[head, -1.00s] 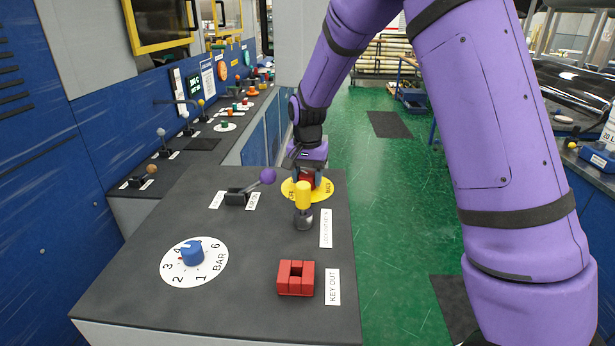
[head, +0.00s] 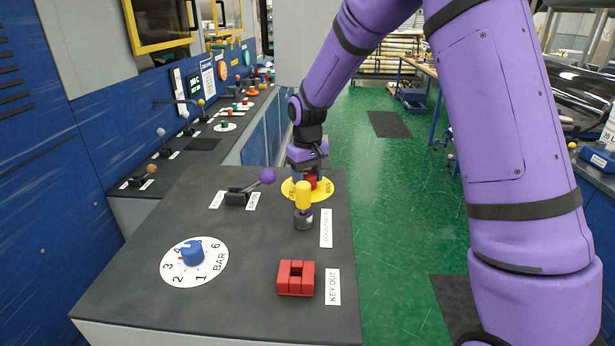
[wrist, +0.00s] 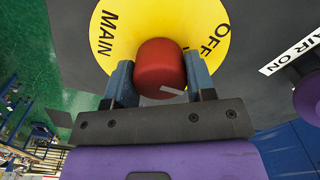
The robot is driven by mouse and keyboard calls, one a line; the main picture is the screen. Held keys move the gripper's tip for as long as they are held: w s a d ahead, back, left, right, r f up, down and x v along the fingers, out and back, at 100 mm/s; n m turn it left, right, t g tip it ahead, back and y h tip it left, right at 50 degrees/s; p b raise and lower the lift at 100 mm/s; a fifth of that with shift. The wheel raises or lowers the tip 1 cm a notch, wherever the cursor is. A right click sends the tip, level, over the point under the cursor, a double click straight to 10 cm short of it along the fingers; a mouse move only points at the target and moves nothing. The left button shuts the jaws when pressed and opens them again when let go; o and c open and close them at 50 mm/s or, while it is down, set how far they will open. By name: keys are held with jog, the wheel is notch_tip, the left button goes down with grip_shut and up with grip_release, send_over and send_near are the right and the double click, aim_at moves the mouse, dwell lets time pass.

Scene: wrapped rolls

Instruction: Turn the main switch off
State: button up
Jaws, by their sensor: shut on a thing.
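The main switch is a red knob (wrist: 160,68) on a yellow round plate (wrist: 205,22) marked MAIN and OFF in the wrist view. In the head view the plate (head: 323,191) lies at the far right end of the dark console top, and the red knob (head: 311,181) shows only in part. My gripper (wrist: 160,82) is shut on the red knob, one blue-grey finger on each side. A pale mark shows on the knob's near side, close to the right finger.
A yellow-topped lockout post (head: 303,196) stands just in front of the plate. A purple-balled lever (head: 267,176) is to its left. A blue dial (head: 193,254) and a red key block (head: 295,278) sit nearer.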

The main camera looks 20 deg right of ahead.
aim_at(307, 174)
jog(key=n, duration=0.4)
jog(key=shift+n, duration=2.2)
jog(key=o, duration=0.9)
jog(key=shift+o, duration=0.2)
jog(key=shift+r, duration=0.1)
notch_tip(307, 174, up, 11)
